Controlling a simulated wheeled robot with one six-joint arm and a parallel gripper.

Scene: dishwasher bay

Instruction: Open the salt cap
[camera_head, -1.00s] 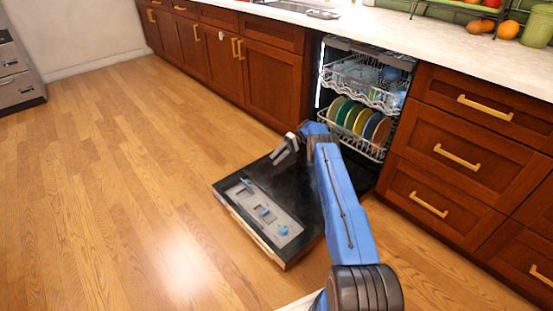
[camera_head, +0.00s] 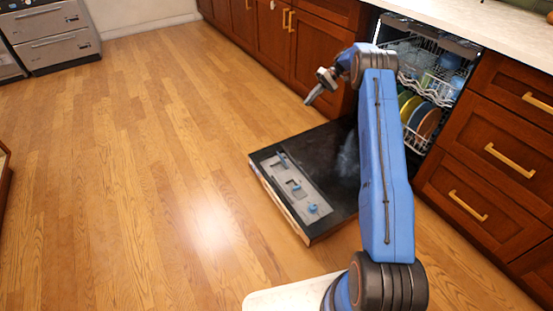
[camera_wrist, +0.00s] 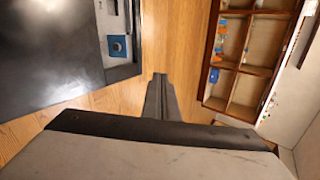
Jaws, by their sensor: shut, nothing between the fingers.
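The open dishwasher door (camera_head: 335,165) lies flat, low over the floor, with a light grey panel (camera_head: 290,182) along its left edge. Blue parts sit on this panel, including a small blue cap (camera_head: 313,209) near its front end. I cannot tell which part is the salt cap. My gripper (camera_head: 312,97) is shut and empty, raised above and beyond the door's back left corner. In the wrist view my gripper (camera_wrist: 160,82) points over bare floor, apart from the door.
The dishwasher racks (camera_head: 425,80) hold plates and glassware behind my arm. Wooden drawers (camera_head: 490,160) stand right of it, cabinets (camera_head: 270,35) behind. A wooden compartment tray (camera_wrist: 245,62) with small coloured items is right in the wrist view. The floor on the left is clear.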

